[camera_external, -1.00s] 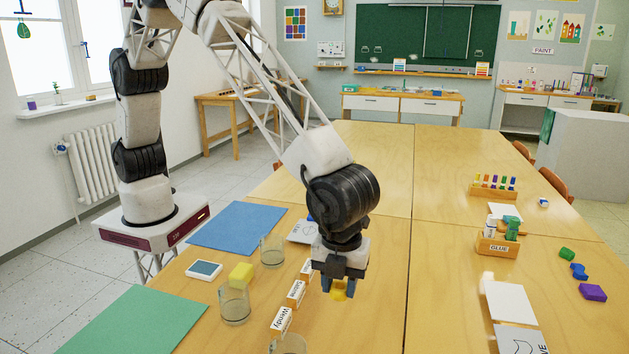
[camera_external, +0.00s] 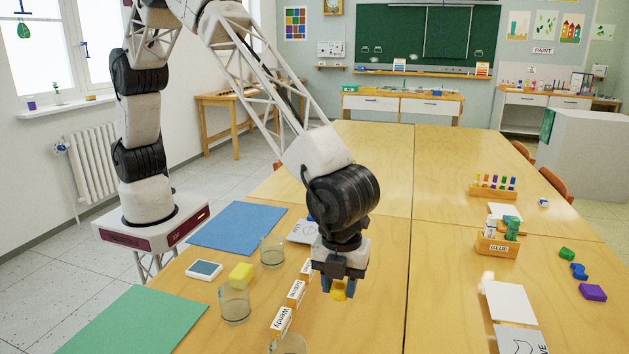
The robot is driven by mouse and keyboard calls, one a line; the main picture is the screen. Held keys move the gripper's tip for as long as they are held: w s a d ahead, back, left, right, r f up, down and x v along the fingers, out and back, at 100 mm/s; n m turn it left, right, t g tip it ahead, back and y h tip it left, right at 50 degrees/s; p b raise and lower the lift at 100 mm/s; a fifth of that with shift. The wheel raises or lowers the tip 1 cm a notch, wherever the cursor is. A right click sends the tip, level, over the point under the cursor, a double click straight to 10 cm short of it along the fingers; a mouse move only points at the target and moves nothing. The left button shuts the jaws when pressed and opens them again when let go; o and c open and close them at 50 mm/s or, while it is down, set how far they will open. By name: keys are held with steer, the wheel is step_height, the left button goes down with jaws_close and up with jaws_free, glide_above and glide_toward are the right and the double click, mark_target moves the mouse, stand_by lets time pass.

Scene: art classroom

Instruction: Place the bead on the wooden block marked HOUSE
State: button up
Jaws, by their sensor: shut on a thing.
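My gripper (camera_external: 340,291) points down above the near table, shut on a small yellow thing (camera_external: 338,288) that may be the bead; the fingers partly hide it. It hangs just right of a row of wooden blocks with written labels. The nearest block (camera_external: 281,321) appears to read "Wendy". The label of the middle block (camera_external: 296,293) is too small to read surely, and the far block (camera_external: 306,269) is partly hidden by my gripper. I cannot make out a block marked HOUSE.
Another jar (camera_external: 290,345) is at the bottom edge. A wooden GLUE holder (camera_external: 497,246) and coloured pieces (camera_external: 593,292) lie right.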

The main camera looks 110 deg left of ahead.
step_height(320, 180, up, 5)
steer(key=a+n, duration=0.3)
steer(key=a, duration=1.7)
steer(key=s+a+r+n, duration=0.1)
steer(key=s+a+n, duration=0.3)
steer(key=a, duration=1)
steer(key=s+a+n, duration=0.2)
steer(key=s+a, duration=0.3)
steer(key=a, duration=0.9)
steer(key=s+a+n, duration=0.5)
steer(key=s+a, duration=1.2)
steer(key=a, duration=0.2)
steer(key=s+a+n, duration=0.1)
steer(key=s+a, duration=0.2)
steer(key=s, duration=0.4)
steer(key=s+a+f+n, duration=0.1)
steer(key=s+a+n, duration=0.15)
steer(key=s, duration=0.35)
steer(key=s+a+n, duration=0.1)
steer(key=s+a, duration=0.2)
steer(key=s, duration=0.4)
steer(key=shift+w+a+f, duration=0.1)
steer(key=shift+f, duration=1.3)
steer(key=shift+w+a+f, duration=0.1)
steer(key=shift+f, duration=1.25)
